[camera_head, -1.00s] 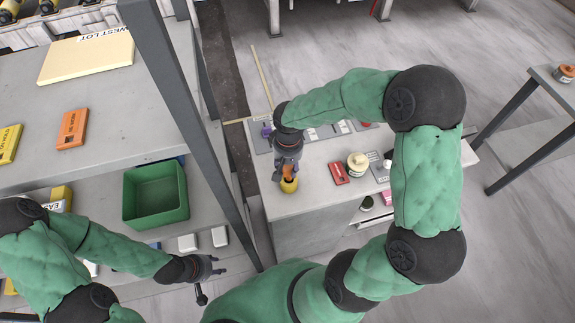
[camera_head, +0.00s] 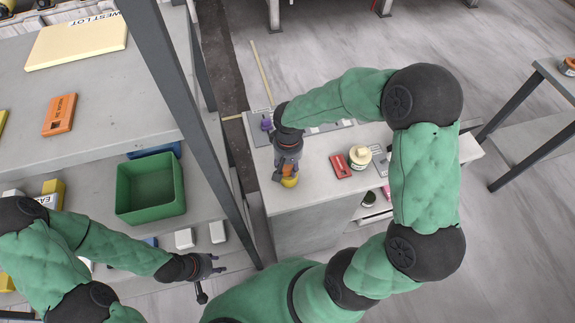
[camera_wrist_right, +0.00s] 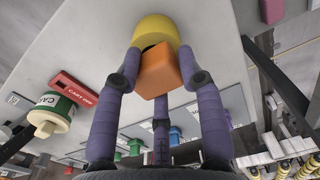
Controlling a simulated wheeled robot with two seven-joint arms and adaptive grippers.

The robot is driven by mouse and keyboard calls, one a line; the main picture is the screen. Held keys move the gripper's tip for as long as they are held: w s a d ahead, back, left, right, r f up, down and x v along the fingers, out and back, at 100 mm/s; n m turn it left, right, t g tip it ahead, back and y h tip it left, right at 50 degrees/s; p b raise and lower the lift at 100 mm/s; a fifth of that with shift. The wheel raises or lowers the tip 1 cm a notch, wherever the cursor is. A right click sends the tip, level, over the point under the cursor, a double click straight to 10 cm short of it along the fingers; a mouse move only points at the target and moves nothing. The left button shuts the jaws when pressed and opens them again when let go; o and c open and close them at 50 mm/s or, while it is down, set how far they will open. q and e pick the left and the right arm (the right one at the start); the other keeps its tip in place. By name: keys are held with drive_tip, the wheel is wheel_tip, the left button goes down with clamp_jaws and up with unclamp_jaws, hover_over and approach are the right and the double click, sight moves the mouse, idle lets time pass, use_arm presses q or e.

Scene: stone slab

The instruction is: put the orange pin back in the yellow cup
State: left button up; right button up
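The yellow cup (camera_head: 290,183) stands at the near left corner of the grey bench top. It also shows at the top of the right wrist view (camera_wrist_right: 158,30), with part of its dark mouth visible. The orange pin (camera_wrist_right: 166,72) has a block-like head and sits at the cup's mouth; how deep it goes is hidden. It is partly seen in the head view (camera_head: 283,171). My right gripper (camera_head: 286,170) is over the cup, its purple fingers spread on both sides of the pin. My left gripper (camera_head: 218,268) is empty, low at the left, away from the bench.
A red box (camera_head: 341,166) and a cream-lidded jar (camera_head: 360,157) stand right of the cup. A panel with coloured pieces lies along the bench's far side. A dark post (camera_head: 187,110) and shelf with a green bin (camera_head: 150,188) stand left.

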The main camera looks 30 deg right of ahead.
drive_tip(key=o, duration=0.5)
wheel_tip(320, 180, up, 12)
idle(0.5)
drive_tip(key=shift+d, duration=0.1)
